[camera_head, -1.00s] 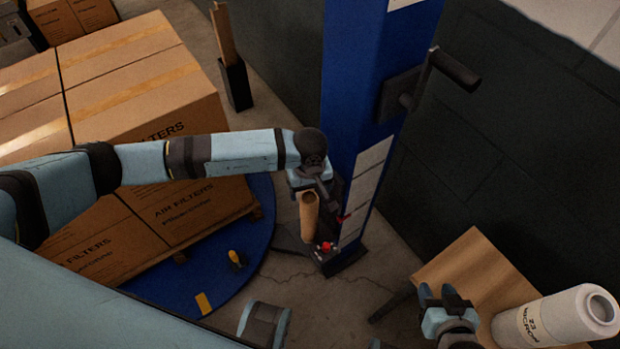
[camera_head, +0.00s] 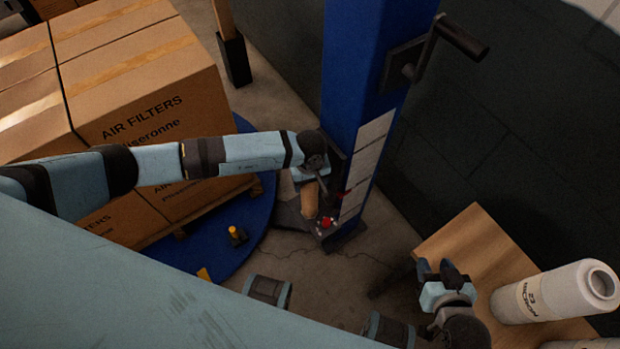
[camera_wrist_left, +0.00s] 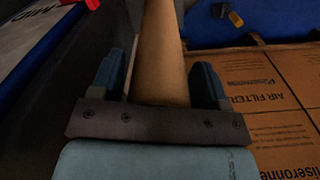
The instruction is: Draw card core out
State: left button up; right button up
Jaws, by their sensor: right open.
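The card core (camera_head: 310,199) is a plain brown tube at the foot of the blue column (camera_head: 350,100), below my left wrist. My left gripper (camera_head: 308,178) reaches it from the left. The core's far end is out of that view. My right gripper (camera_head: 441,272) is open and empty, beside the wooden table at the lower right.
Stacked air filter cartons (camera_head: 150,90) stand on a blue round platform (camera_head: 225,250) at left. A crank handle (camera_head: 460,38) juts from the column. A red button (camera_head: 326,222) is by its base.

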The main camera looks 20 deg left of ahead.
pick_arm(q)
jog(key=c, duration=0.7)
jog(key=shift+r, duration=0.15)
jog(key=shift+r+p, duration=2.45)
jog(key=shift+r, duration=1.45)
jog(key=shift+r+p, duration=2.7)
jog(key=shift+r, duration=1.8)
